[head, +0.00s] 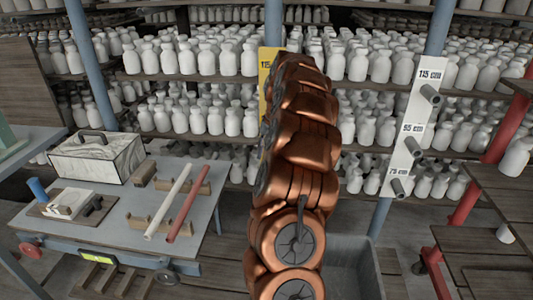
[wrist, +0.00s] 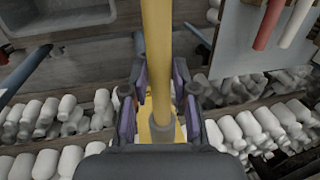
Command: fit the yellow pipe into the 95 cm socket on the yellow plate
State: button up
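The yellow pipe (wrist: 157,50) runs down the middle of the wrist view. My gripper (wrist: 160,75) has its purple-padded fingers on both sides of it, seemingly touching, so it looks shut on the pipe. Beyond the fingers, the pipe's far end lines up with a grey socket (wrist: 165,132) on the yellow plate (wrist: 154,134). I cannot tell how far the pipe is in it, or which height this socket has. In the head view only the upper left edge of the yellow plate (head: 267,57), with part of a 115 label, shows; my copper arm hides the rest, the pipe and the gripper.
A white plate (head: 412,115) with 115, 95 and 75 cm sockets stands at right. A table (head: 120,227) at left bears a white pipe (head: 168,200) and a red pipe (head: 187,204). A grey bin (head: 354,260) stands below my arm. Shelves of white bottles (head: 200,118) fill the back.

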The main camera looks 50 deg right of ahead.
jog(key=o, duration=0.4)
notch_tip(320, 180, up, 12)
jog(key=s+d, duration=0.1)
jog(key=s, duration=0.1)
jog(key=shift+d, duration=0.2)
dwell(0.6)
jog(key=shift+f, duration=0.1)
jog(key=shift+a, duration=0.1)
dwell(0.4)
